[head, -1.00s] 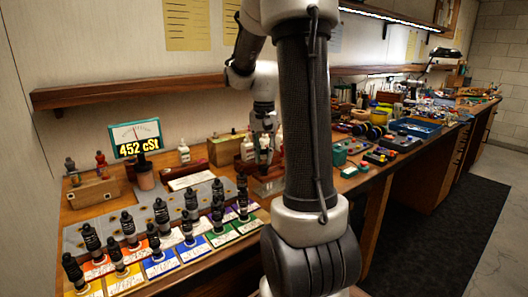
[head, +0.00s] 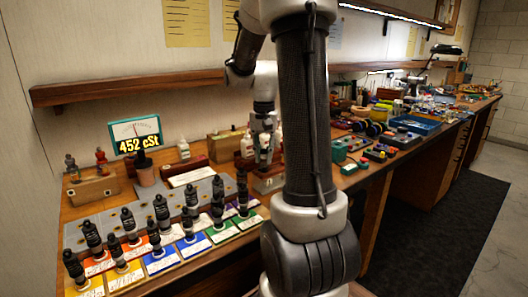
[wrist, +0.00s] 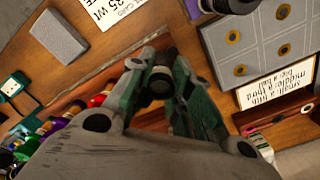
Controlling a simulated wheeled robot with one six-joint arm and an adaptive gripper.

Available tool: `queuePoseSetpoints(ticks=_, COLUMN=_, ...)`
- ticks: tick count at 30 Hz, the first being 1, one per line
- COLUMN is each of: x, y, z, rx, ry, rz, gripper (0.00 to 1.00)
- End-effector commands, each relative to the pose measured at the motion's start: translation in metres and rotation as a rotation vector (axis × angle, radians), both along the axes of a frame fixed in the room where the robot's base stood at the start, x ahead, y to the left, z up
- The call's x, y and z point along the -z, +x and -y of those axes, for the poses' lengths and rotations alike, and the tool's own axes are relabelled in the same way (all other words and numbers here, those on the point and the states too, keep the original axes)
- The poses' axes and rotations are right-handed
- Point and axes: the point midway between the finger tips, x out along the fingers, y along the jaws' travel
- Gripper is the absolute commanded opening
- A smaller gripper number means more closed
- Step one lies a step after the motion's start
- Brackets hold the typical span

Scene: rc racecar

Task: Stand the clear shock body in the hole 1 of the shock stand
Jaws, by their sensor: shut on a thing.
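My gripper (wrist: 160,85) is shut on a small dark, round-ended piece with a pale band (wrist: 160,76). It is seen nearly end-on, and I cannot confirm from its look that it is the clear shock body. In the head view my gripper is partly hidden by my arm, near the white bottles at the back of the bench. A grey plate with brass-ringed holes (wrist: 288,70) lies at the upper right of the wrist view, apart from the held piece. I cannot tell for sure which item is the shock stand or which hole is number 1.
Several black shocks (head: 154,237) stand upright on coloured cards at the bench front. A meter reading 452 cSt (head: 135,136) stands behind. A grey block (wrist: 60,37) and a white card (wrist: 122,8) show in the wrist view.

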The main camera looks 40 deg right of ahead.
Motion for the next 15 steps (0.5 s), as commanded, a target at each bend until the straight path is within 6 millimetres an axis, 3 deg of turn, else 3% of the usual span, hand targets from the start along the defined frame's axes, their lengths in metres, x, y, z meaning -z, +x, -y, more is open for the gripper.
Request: queuePoseSetpoints(ticks=15, x=0.0110, y=0.0001, z=0.0001, rx=0.000, ry=-0.001, rz=0.001, gripper=0.04)
